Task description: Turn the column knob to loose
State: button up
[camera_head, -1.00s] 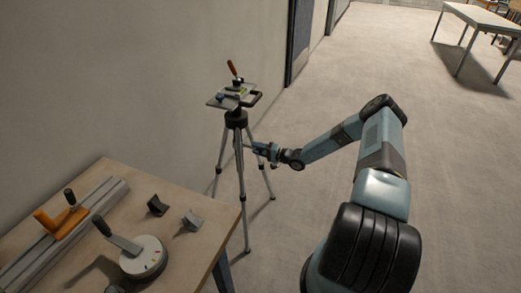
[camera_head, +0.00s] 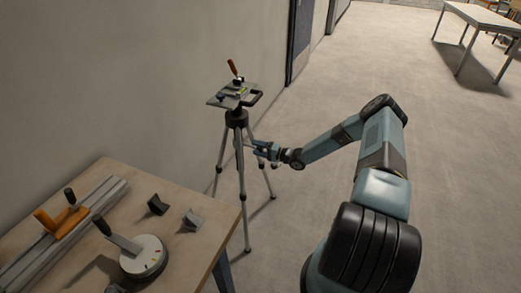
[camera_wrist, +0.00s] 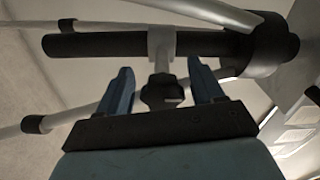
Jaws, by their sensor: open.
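The column knob (camera_wrist: 162,91) is a dark lobed knob on a grey stem from a collar around the black column (camera_wrist: 110,45) in the wrist view. My gripper (camera_wrist: 160,88) is open, with one blue finger on each side of the knob and a visible gap to each. In the head view my gripper (camera_head: 258,149) is at the tripod (camera_head: 241,165), just below its head, and the knob is too small to make out.
A wooden table (camera_head: 195,255) at the lower left holds a rail with an orange clamp (camera_head: 62,222), a round dial with a crank (camera_head: 143,257) and two small grey blocks. A wall stands close behind the tripod.

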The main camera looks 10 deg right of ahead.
jog(key=v, duration=1.3)
jog(key=shift+s+d, duration=0.25)
jog(key=shift+d, duration=0.1)
jog(key=shift+f, duration=0.1)
jog(key=s+a+r+n+g+h, duration=0.25)
jog(key=s+r+g, duration=0.2)
jog(key=r, duration=0.75)
jog(key=s+a+r+n+g+h, duration=0.25)
jog(key=s+a+r, duration=0.2)
jog(key=r, duration=0.75)
jog(key=s+a+r+n+g+h, duration=0.25)
jog(key=s+r+g, duration=0.2)
jog(key=r, duration=0.75)
jog(key=s+r+t+h, duration=0.2)
jog(key=s+r, duration=0.4)
jog(key=s, duration=0.3)
jog(key=s+r+m+t+h, duration=0.1)
jog(key=s+r+t+h, duration=0.1)
jog(key=s+r, duration=0.4)
jog(key=s+r+m+t+h, duration=0.1)
jog(key=s+r+t+h, duration=0.1)
jog(key=s+r, duration=0.5)
jog(key=s+h, duration=0.1)
jog(key=s, duration=0.5)
jog(key=shift+d, duration=0.25)
